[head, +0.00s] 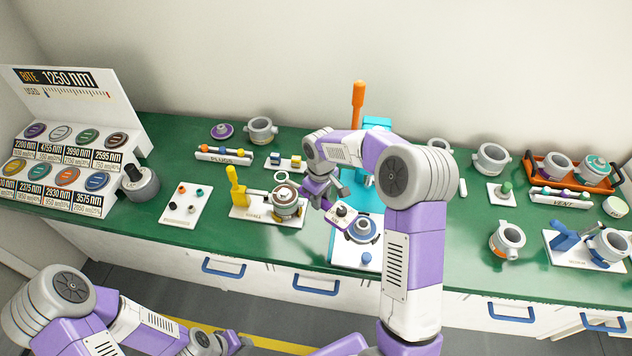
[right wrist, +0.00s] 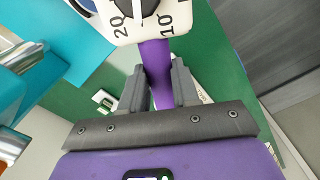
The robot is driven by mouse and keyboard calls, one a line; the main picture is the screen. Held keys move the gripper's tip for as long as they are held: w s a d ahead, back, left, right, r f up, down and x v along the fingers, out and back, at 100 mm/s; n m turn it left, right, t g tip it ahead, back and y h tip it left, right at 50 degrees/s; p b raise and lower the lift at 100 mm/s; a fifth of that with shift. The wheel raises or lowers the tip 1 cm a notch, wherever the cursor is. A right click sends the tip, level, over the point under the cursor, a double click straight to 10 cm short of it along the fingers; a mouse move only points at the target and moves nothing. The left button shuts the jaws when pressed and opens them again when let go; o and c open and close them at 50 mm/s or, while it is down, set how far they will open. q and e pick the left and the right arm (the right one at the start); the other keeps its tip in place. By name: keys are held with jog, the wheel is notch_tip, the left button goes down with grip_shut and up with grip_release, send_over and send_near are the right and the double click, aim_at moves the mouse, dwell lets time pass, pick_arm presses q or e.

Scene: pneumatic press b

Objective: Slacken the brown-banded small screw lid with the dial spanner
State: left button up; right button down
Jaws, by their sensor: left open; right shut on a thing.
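The brown-banded small lid (head: 286,193) sits on a grey pot (head: 287,209) held on a white stand (head: 252,213) with a yellow lever (head: 237,188). My right gripper (head: 327,198) is shut on the purple handle of the dial spanner (head: 343,214), just right of that pot. The spanner's white dial face, with 20 and 10 legible, shows in the right wrist view (right wrist: 140,18); its handle (right wrist: 155,72) lies between the fingers. The spanner appears apart from the lid. My left gripper (head: 228,343) is open and empty, low in front of the bench.
A teal press with an orange handle (head: 358,95) stands behind my right arm, which hides part of it. A blue-grey lidded part (head: 362,229) sits on its white base. A peg plate (head: 186,204) and dark-topped pot (head: 140,182) stand left.

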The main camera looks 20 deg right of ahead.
jog(key=shift+s, duration=0.2)
jog(key=shift+f+b, duration=1.8)
jog(key=shift+f, duration=0.75)
jog(key=shift+f+b, duration=0.7)
jog(key=shift+f, duration=0.4)
dwell(0.3)
jog(key=c, duration=1.5)
grip_release()
grip_shut()
jog(key=shift+d, duration=0.1)
